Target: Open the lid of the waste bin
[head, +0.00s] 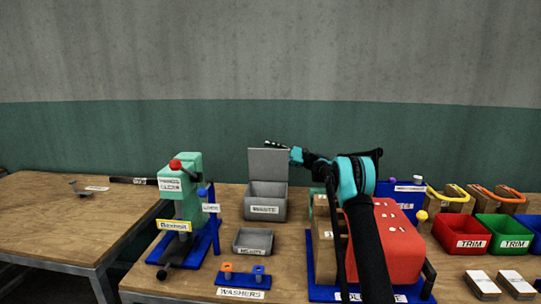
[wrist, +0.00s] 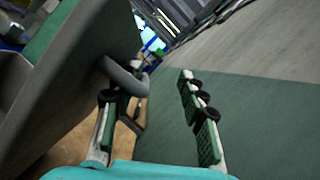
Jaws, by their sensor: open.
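The waste bin (head: 265,210) is a grey box labelled WASTE, standing at the back of the bench. Its flat grey lid (head: 268,165) stands upright above the bin's rear, so the bin is open. My gripper (head: 273,144) is at the lid's top edge, reaching in from the right. In the wrist view, my gripper (wrist: 147,86) has its two fingers spread wide. The lid (wrist: 75,80) fills the left side there, and its curved grey handle (wrist: 130,77) reaches beside the left finger, partly between the fingers. I cannot tell whether they touch.
A green press (head: 180,190) with a red knob stands to the left. A small grey tray (head: 254,243) and the washers holder (head: 242,281) lie in front of the bin. A red block (head: 385,240) and trim bins (head: 470,233) are to the right.

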